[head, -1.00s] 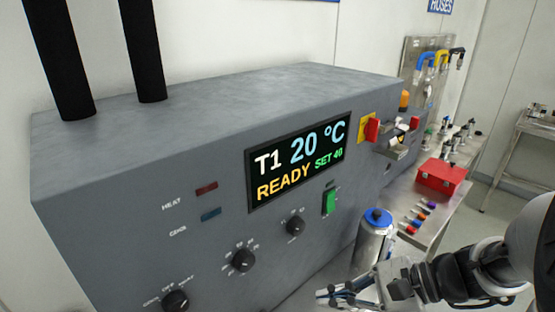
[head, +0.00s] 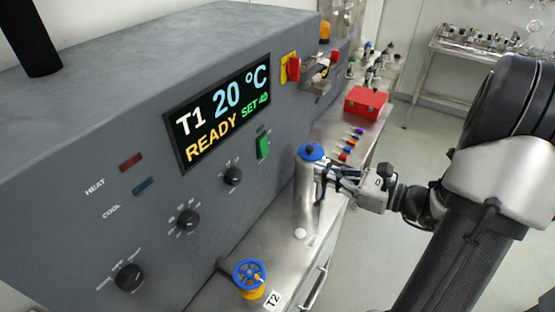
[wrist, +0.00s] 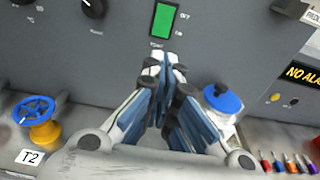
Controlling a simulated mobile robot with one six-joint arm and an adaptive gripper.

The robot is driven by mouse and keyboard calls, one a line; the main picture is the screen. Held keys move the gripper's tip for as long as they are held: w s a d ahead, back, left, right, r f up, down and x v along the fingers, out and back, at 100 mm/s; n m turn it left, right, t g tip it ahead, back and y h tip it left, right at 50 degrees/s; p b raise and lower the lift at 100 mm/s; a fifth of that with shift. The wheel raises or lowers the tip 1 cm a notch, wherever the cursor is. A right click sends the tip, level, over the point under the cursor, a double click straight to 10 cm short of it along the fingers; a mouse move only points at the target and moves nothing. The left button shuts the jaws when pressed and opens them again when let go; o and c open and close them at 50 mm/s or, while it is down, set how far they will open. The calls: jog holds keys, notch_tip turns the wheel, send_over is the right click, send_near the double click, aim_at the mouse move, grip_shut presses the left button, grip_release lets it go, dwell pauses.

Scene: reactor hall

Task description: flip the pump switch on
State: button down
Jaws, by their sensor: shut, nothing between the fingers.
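A green rocker switch (head: 263,146) is set in the grey control panel, below and right of the display. It also shows at the top of the wrist view (wrist: 163,20); the small print around it is too blurred to read. My gripper (head: 320,172) is shut and empty, in front of the panel and to the right of the switch in the head view, overlapping the metal canister. In the wrist view my fingertips (wrist: 165,62) are together just below the switch in the picture, apparently apart from it.
A metal canister with a blue cap (head: 311,152) stands on the steel bench close to my gripper. A blue valve wheel (head: 249,273) is by the T2 label. Black knobs (head: 233,176), a yellow-and-red switch (head: 292,68) and a red case (head: 366,102) are around. The display (head: 218,112) reads T1 20 °C, READY, SET 40.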

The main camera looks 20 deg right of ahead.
jog(key=b, duration=0.2)
send_near(264, 146)
jog(key=w+a+f, duration=0.3)
jog(key=w+f, duration=0.1)
jog(key=w, duration=0.1)
jog(key=shift+w+f, duration=0.35)
jog(key=shift+w+a+f, duration=0.15)
jog(key=shift+w, duration=0.2)
